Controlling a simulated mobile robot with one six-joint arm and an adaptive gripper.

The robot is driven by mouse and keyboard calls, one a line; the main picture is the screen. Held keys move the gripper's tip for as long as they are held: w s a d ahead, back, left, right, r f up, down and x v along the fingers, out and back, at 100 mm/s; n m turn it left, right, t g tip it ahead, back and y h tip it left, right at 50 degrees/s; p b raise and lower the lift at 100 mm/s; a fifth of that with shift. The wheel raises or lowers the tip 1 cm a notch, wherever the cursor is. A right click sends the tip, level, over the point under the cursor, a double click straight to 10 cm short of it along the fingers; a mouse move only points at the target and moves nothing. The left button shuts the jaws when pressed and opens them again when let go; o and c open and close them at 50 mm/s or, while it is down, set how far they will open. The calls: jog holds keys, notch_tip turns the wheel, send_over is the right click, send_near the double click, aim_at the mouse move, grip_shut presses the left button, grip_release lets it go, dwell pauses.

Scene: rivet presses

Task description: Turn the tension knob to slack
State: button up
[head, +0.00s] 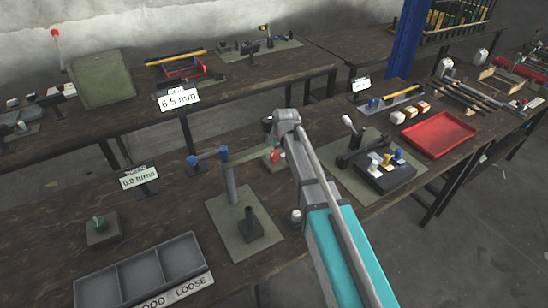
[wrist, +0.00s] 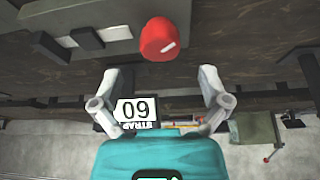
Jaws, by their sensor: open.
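A rounded red knob (wrist: 157,40) with a white mark on its face shows in the upper middle of the wrist view. My gripper (wrist: 158,72) is open and empty there, one finger on each side below the knob. The knob lies beyond the fingertips and roughly centred between them; no contact shows. A white sign (wrist: 136,110) reading STRAP 60 appears upside down behind the left finger. In the head view a small red piece (head: 273,155) sits beside my arm, perhaps the same knob. My arm hides the gripper there.
A green plate with a grey post (head: 231,188) stands left of my arm. A divided grey tray (head: 145,270) is at the front left. A black block with levers (head: 385,175) and a red tray (head: 438,134) are to the right.

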aim_at(274, 153)
jog(key=shift+b+x, duration=1.55)
jog(key=shift+x, duration=0.5)
jog(key=shift+c, duration=0.3)
jog(key=c, duration=1.1)
jog(key=shift+n, duration=0.5)
jog(key=n, duration=0.2)
jog(key=n+g+y, duration=0.1)
jog(key=n, duration=0.1)
jog(key=shift+w+d+y, duration=0.1)
jog(key=shift+y, duration=0.2)
jog(key=n+g, duration=0.1)
jog(key=n, duration=0.1)
jog(key=n+g, duration=0.1)
jog(key=n, duration=0.2)
jog(key=shift+y, duration=0.3)
